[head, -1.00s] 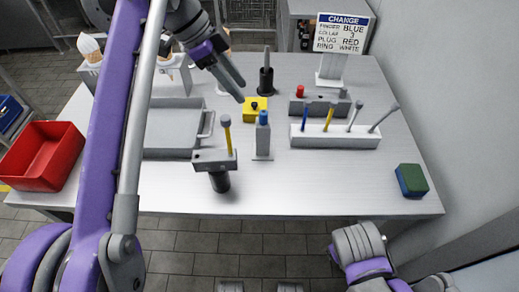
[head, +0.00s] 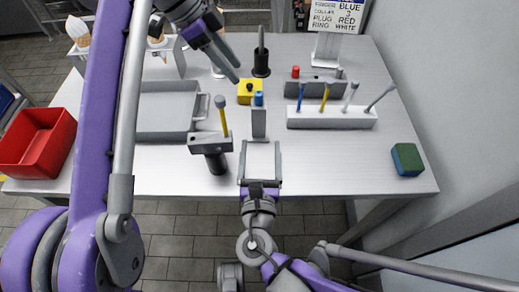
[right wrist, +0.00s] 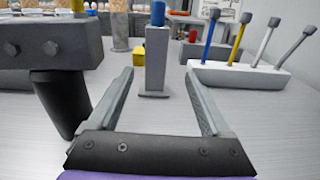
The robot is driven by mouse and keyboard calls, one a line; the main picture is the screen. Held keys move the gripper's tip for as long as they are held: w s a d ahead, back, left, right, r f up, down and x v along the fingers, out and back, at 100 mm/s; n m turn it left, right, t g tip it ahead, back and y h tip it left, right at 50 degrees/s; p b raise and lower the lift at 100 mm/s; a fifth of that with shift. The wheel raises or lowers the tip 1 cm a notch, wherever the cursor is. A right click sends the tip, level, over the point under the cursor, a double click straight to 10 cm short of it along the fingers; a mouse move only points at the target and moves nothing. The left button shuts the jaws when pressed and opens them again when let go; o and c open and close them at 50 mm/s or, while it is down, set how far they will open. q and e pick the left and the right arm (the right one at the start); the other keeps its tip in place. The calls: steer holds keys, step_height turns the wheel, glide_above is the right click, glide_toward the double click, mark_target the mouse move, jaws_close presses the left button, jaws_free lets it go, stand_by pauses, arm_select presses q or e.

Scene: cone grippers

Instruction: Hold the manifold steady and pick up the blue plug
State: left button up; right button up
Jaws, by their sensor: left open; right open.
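A blue plug (head: 259,99) stands upright on top of a slim grey post (head: 259,123) near the table's middle. It also shows in the right wrist view (right wrist: 158,13), straight ahead. My right gripper (head: 260,148) is open and empty in front of the post, at the table's front edge, its fingers apart on either side of the post's line. My left gripper (head: 231,62) is open above the back of a yellow block (head: 246,94). A grey block (head: 208,144) on a black stand, holding a yellow rod, is left of the post. I cannot tell which grey block is the manifold.
A white rack (head: 332,120) with several rods and a grey block with a red plug (head: 315,88) stand right of the post. A grey tray (head: 163,128) and red bin (head: 36,145) are left. A blue-green block (head: 407,160) is at right. The front right is clear.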

mark_target(259, 122)
steer(key=shift+w+a+n+y, duration=0.1)
steer(key=shift+a+n+y, duration=0.2)
steer(key=w, duration=1)
steer(key=shift+w+d, duration=0.1)
steer(key=shift+w, duration=0.1)
steer(key=shift+c, duration=0.3)
jaws_close()
